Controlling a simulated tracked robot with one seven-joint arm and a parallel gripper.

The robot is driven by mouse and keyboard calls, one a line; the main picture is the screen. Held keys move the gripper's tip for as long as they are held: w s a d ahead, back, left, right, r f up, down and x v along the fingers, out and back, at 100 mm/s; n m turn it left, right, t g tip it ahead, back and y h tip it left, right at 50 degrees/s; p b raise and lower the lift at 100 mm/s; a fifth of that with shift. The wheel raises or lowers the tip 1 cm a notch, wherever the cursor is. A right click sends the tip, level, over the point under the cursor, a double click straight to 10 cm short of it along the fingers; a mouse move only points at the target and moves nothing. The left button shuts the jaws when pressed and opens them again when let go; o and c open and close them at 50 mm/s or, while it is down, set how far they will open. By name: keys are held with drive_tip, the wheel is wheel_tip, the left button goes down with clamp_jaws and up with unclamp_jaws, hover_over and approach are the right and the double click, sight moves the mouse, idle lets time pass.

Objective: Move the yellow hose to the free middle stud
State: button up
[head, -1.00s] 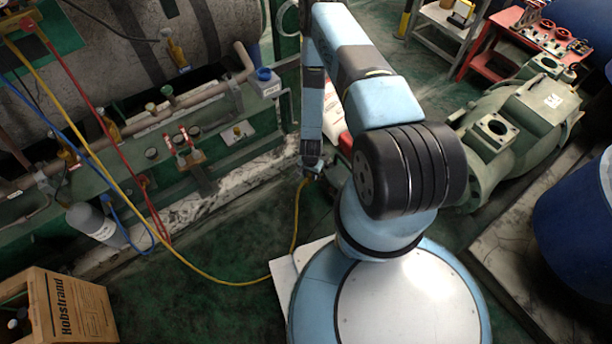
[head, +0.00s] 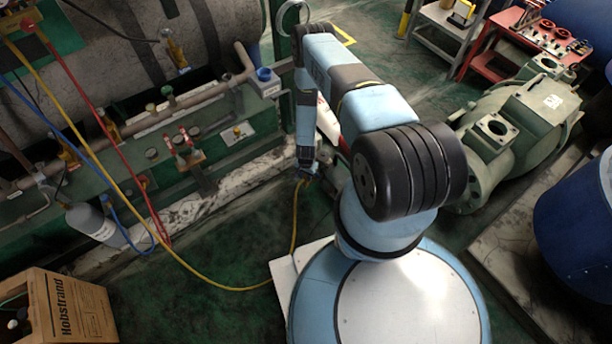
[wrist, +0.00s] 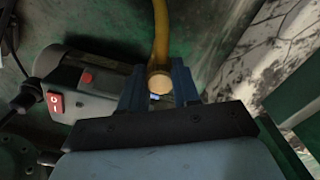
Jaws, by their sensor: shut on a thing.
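The yellow hose (head: 190,266) runs from the upper left, sags across the green floor and rises to my gripper (head: 307,174). In the wrist view, my gripper (wrist: 158,86) has its two blue fingers closed on either side of the yellow hose's round end (wrist: 160,80). The hose leads away upward in that picture. The gripper hangs low, right of the green base rail. Small fittings stand on the green rail (head: 225,150), including a pair with red tops (head: 188,140). I cannot tell which one is the free middle stud.
A grey machine with a red switch (wrist: 55,102) is close left of the gripper in the wrist view. Red (head: 100,115) and blue (head: 50,108) hoses hang at left. A green compressor (head: 500,140) is right.

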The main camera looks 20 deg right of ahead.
drive_tip(key=shift+f, duration=0.6)
drive_tip(key=o, duration=1)
drive_tip(key=shift+o, duration=0.2)
drive_tip(key=shift+r, duration=0.15)
wheel_tip(320, 180, up, 13)
